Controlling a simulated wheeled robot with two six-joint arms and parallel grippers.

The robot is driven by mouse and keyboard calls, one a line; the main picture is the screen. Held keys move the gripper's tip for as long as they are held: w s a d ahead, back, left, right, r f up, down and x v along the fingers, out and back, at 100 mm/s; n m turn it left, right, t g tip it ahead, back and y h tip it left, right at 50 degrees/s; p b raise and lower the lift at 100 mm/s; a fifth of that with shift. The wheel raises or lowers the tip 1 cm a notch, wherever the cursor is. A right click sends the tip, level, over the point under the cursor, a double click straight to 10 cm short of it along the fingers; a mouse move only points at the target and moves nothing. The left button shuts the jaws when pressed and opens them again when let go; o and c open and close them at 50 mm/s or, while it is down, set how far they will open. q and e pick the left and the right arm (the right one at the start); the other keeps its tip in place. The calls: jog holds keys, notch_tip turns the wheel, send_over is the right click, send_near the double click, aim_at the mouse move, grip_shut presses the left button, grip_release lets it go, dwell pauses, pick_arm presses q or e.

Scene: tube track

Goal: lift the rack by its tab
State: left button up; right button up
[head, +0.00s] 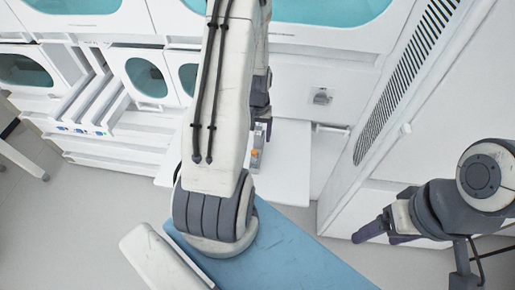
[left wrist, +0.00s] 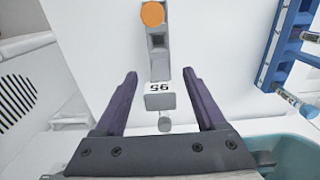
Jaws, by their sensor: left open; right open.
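A blue rack (left wrist: 279,45) with tubes in it shows at the upper right of the left wrist view, cut off by the frame edge. I cannot make out its tab. My left gripper (left wrist: 160,76) is open and empty, its two purple fingers apart. The rack is to the right of these fingers, not between them. My right gripper (head: 387,233) is open at the right of the head view, away from the rack.
A grey fixture with an orange round top (left wrist: 152,14) and a label reading 95 (left wrist: 160,87) lies ahead of the left fingers. A white shelf (head: 287,175) is partly covered by my arm. A teal bin (left wrist: 300,150) is at lower right. White cabinets (head: 320,85) stand behind.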

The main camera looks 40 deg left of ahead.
pick_arm(q)
jog(key=shift+f, duration=0.15)
grip_shut()
